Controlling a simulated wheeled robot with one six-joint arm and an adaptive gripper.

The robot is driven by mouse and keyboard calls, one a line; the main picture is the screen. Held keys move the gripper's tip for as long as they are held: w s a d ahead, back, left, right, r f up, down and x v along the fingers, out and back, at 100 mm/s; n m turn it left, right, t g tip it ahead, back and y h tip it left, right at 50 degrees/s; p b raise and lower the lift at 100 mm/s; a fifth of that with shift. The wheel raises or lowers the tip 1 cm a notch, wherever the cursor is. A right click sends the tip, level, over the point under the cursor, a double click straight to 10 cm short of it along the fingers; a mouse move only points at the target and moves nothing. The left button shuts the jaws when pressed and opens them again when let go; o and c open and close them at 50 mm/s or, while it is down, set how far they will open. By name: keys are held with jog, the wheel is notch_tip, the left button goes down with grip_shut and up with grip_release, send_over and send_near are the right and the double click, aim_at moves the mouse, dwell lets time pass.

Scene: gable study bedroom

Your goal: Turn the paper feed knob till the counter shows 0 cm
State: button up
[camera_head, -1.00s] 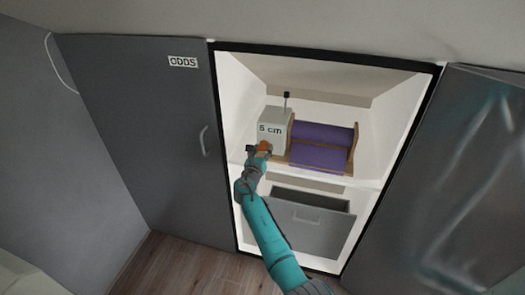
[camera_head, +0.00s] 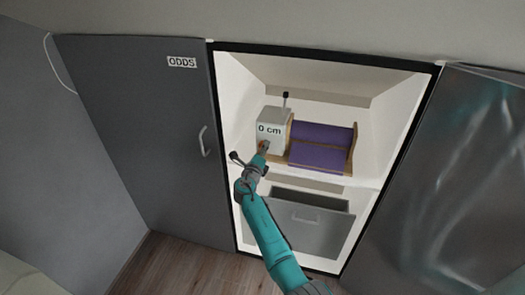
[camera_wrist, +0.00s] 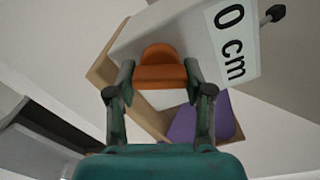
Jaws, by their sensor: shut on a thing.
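The grey-white counter box (camera_head: 272,118) stands on the cupboard shelf, and its display (camera_head: 268,128) reads 0 cm. The wrist view also shows the display (camera_wrist: 231,40) reading 0 cm, tilted. The orange paper feed knob (camera_wrist: 160,55) is on the box front, between my two fingers. My gripper (camera_wrist: 160,78) is shut on the knob, one finger at each side. In the head view my gripper (camera_head: 264,149) is at the lower front of the box and mostly hides the knob.
Purple rollers (camera_head: 320,148) in a wooden frame sit right of the box. A lever with a black tip (camera_head: 286,95) rises from the box. Below the shelf is a partly open grey drawer (camera_head: 310,222). A grey door marked ODDS (camera_head: 150,140) is at left.

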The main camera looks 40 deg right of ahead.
jog(key=shift+f+n, duration=0.1)
jog(key=shift+n, duration=0.9)
jog(key=o, duration=1.2)
jog(key=shift+c, duration=0.2)
